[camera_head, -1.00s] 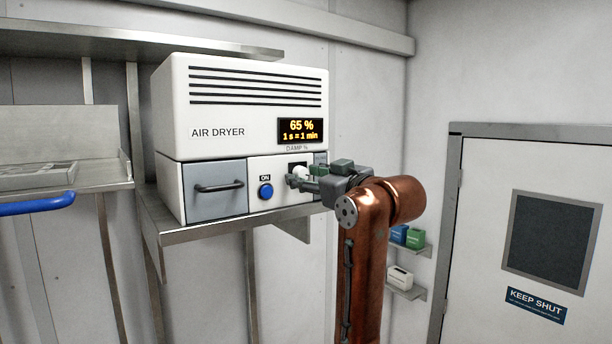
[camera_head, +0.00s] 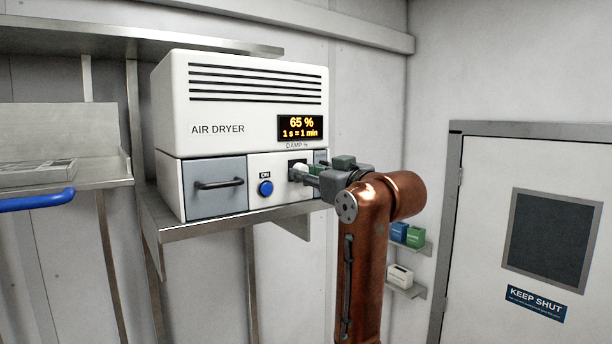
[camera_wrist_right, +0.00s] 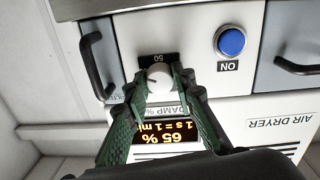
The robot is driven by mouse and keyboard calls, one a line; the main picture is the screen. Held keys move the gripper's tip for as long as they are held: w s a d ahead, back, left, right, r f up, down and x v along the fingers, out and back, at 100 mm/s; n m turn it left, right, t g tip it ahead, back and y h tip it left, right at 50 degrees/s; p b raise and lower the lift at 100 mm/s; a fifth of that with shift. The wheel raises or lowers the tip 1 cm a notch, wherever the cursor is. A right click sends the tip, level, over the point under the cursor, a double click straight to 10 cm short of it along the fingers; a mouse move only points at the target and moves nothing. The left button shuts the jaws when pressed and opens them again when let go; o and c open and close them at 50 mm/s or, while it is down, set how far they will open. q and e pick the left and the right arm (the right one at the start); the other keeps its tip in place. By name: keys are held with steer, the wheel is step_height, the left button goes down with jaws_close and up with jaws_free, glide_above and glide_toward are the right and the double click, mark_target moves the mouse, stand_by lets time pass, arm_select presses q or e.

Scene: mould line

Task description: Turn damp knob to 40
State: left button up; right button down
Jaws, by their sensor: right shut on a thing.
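The air dryer (camera_head: 218,110) is a white box on a metal shelf. Its display (camera_head: 300,129) reads 65 % and "1 s = 1 min". Below it, under the label DAMP %, is the white damp knob (camera_head: 296,167), partly covered by my fingers in the head view. My right gripper (camera_head: 304,175) is at the knob from the right. In the right wrist view, which is upside down, the green fingers (camera_wrist_right: 161,82) are shut on the round knob (camera_wrist_right: 158,75), one on each side. A dark plate by the knob (camera_wrist_right: 158,59) shows what looks like 50. My left gripper is out of view.
A blue ON button (camera_head: 265,188) and a grey drawer with a dark handle (camera_head: 218,184) are left of the knob. Another dark handle (camera_wrist_right: 93,65) is close to the fingers in the wrist view. A door marked KEEP SHUT (camera_head: 480,200) stands at the right.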

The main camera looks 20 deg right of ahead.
steer(key=m+b, duration=0.3)
steer(key=m, duration=1)
steer(key=m+y+b, duration=0.1)
steer(key=m+b, duration=0.2)
steer(key=m, duration=1)
steer(key=shift+r+g, duration=0.15)
steer(key=shift+g, duration=0.25)
steer(key=c, duration=1.6)
jaws_free()
steer(key=shift+d, duration=0.1)
steer(key=v, duration=1.2)
steer(key=shift+d, duration=0.1)
steer(key=shift+w, duration=0.1)
